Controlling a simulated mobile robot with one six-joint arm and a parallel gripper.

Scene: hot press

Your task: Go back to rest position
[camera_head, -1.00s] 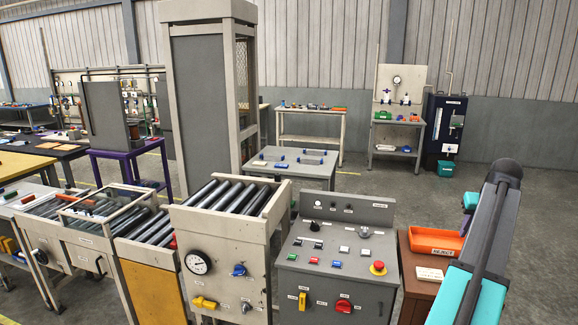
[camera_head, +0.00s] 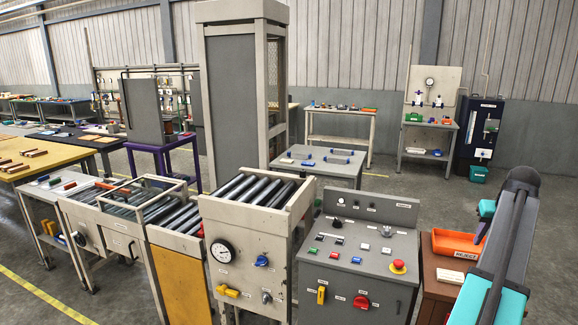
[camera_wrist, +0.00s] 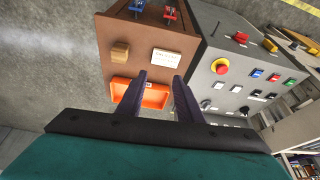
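My gripper (camera_wrist: 158,98) shows in the wrist view with its two dark fingers apart and nothing between them. It is above an orange reject tray (camera_wrist: 139,94) on a brown cabinet (camera_wrist: 130,52). In the head view my teal and dark arm rises at the right edge, in front of the orange tray (camera_head: 457,244); the fingers are not clearly visible there. The grey control panel (camera_head: 360,250) stands left of the arm, with a red and yellow emergency button (camera_head: 398,266). It also shows right of the fingers in the wrist view (camera_wrist: 235,82).
A roller conveyor (camera_head: 258,190) with a gauge stands left of the panel. A tall grey press cabinet (camera_head: 232,95) rises behind it. A low grey table (camera_head: 322,167) stands behind the panel. Open concrete floor (camera_head: 400,190) lies behind the panel and at the lower left.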

